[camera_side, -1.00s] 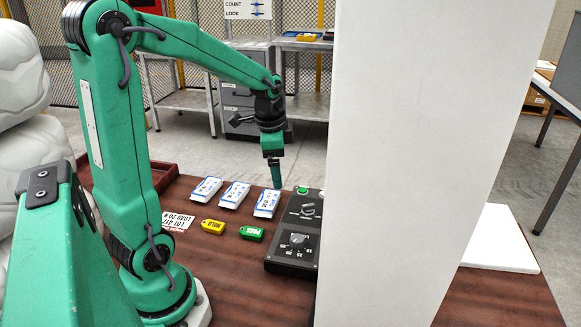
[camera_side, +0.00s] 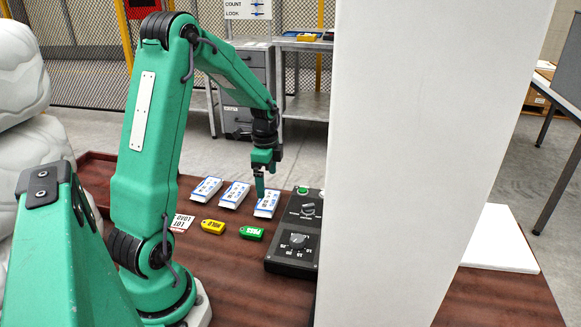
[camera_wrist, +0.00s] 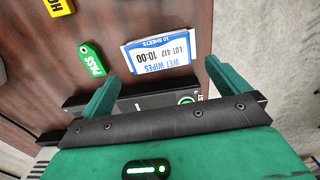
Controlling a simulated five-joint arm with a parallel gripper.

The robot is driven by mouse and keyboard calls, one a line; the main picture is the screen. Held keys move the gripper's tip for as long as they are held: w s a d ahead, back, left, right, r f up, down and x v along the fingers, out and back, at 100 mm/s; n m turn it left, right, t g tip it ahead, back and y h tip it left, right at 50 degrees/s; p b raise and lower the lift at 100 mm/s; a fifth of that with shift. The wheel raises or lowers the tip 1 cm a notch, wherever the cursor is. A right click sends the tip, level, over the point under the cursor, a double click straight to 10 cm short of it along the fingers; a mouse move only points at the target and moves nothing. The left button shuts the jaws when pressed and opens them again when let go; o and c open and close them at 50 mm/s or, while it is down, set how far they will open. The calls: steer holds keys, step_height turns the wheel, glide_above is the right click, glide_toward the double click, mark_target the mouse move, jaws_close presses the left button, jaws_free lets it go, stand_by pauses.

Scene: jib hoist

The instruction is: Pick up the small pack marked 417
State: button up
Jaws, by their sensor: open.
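In the wrist view my gripper (camera_wrist: 161,70) is open, one finger on each side of the pack's near end, with nothing held.
Two similar packs, a middle one (camera_side: 234,195) and a left one (camera_side: 206,189), lie to the left. A green PASS tag (camera_side: 251,233) and a yellow HOLD tag (camera_side: 213,227) lie in front. A black control box (camera_side: 293,247) stands close on the right. A white pillar (camera_side: 430,150) hides table beyond it.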

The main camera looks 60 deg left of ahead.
mark_target(268, 199)
steer(key=shift+f, duration=0.7)
steer(key=shift+f, duration=0.1)
steer(key=shift+d+f, duration=0.1)
steer(key=shift+f, duration=2.4)
steer(key=shift+c, duration=0.2)
steer(key=c, duration=0.6)
